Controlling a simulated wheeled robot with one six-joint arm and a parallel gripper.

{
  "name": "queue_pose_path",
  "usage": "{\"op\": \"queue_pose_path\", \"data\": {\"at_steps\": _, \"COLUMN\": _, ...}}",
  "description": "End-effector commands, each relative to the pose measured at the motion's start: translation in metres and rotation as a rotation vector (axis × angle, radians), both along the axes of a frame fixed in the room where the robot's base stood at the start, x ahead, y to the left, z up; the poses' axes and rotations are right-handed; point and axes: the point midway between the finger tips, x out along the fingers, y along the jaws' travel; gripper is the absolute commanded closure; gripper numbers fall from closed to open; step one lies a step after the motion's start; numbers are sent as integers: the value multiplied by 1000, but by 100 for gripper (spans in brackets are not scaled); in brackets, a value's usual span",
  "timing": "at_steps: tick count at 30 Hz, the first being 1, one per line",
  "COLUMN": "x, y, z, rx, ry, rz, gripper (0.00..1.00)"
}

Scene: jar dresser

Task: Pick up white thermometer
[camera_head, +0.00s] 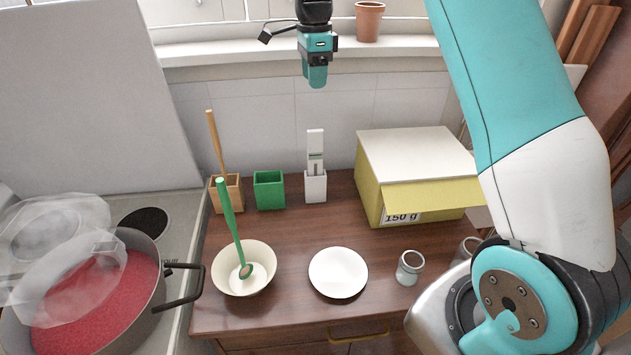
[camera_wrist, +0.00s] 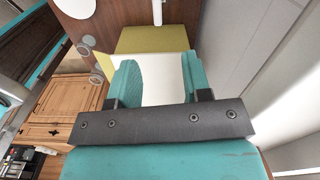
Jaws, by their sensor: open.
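The white thermometer (camera_head: 315,147) stands upright in a small white holder (camera_head: 315,187) at the back of the brown dresser top, close to the wall.
A yellow box (camera_head: 415,205) with a white lid stands right of the holder. A green cup (camera_head: 269,191) and a wooden cup (camera_head: 228,195) stand left. A bowl (camera_head: 225,281), white plate (camera_head: 338,273) and jar (camera_head: 409,268) are in front. A terracotta pot (camera_head: 369,21) is on the sill.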

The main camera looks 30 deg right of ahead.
Motion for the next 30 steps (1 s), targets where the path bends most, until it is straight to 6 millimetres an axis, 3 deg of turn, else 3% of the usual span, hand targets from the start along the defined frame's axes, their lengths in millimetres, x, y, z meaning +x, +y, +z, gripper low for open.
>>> {"op": "queue_pose_path", "data": {"at_steps": 7, "x": -3, "y": 1, "z": -3, "rx": 0, "ry": 3, "rz": -145, "gripper": 55}}
{"op": "queue_pose_path", "data": {"at_steps": 21, "x": -3, "y": 1, "z": -98, "rx": 0, "ry": 4, "rz": -143, "gripper": 55}}
{"op": "queue_pose_path", "data": {"at_steps": 30, "x": -4, "y": 0, "z": -123, "rx": 1, "ry": 6, "rz": -142, "gripper": 55}}
